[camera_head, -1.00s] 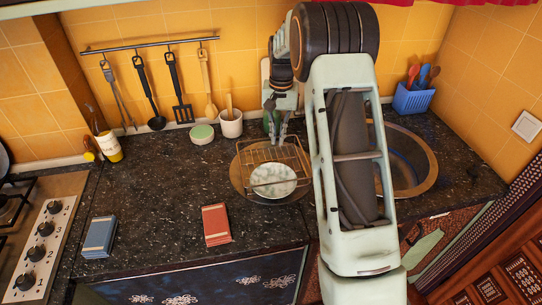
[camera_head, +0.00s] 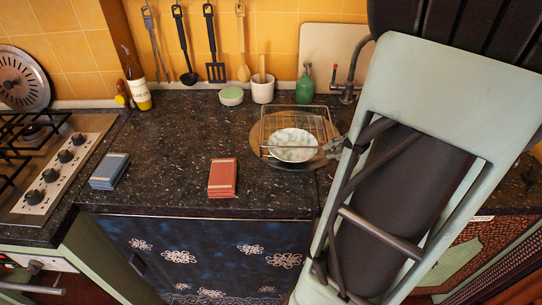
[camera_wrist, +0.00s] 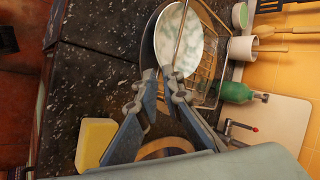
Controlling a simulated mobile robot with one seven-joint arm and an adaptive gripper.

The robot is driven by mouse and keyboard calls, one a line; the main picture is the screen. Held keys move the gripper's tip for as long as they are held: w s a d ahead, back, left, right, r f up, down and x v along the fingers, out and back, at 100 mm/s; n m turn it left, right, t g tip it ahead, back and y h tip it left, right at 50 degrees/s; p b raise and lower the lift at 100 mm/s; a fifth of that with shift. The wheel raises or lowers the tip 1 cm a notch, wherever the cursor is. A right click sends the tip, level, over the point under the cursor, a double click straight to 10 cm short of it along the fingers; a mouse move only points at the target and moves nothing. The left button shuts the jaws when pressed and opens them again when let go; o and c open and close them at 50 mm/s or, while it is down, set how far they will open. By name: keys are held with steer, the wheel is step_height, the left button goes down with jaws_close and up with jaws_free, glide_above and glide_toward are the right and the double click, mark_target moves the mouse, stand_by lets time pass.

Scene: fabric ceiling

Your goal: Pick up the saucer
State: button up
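The saucer (camera_head: 293,145) is a round white plate with a greenish pattern, leaning in a wire dish rack (camera_head: 301,119). In the wrist view the saucer (camera_wrist: 181,42) lies just beyond my fingertips, with wires of the rack (camera_wrist: 211,52) beside it. My gripper (camera_wrist: 158,73) has its two fingertips close together at the near rim of the saucer. Whether the rim is between them or they touch it cannot be made out. In the head view my gripper (camera_head: 333,148) is small at the saucer's right edge, mostly hidden by my arm.
A green bottle (camera_head: 304,84), a white mug (camera_head: 262,91) and a small round container (camera_head: 231,96) stand behind the rack. A red book (camera_head: 222,177) and a blue book (camera_head: 110,170) lie on the dark counter. A yellow sponge (camera_wrist: 95,143) lies near my gripper.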

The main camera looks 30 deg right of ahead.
mark_target(310, 156)
steer(key=x, duration=1)
steer(key=shift+w+f+b, duration=0.15)
steer(key=shift+f+b, duration=0.15)
steer(key=shift+b, duration=0.05)
jaws_close()
steer(key=shift+r, duration=0.1)
stand_by(0.3)
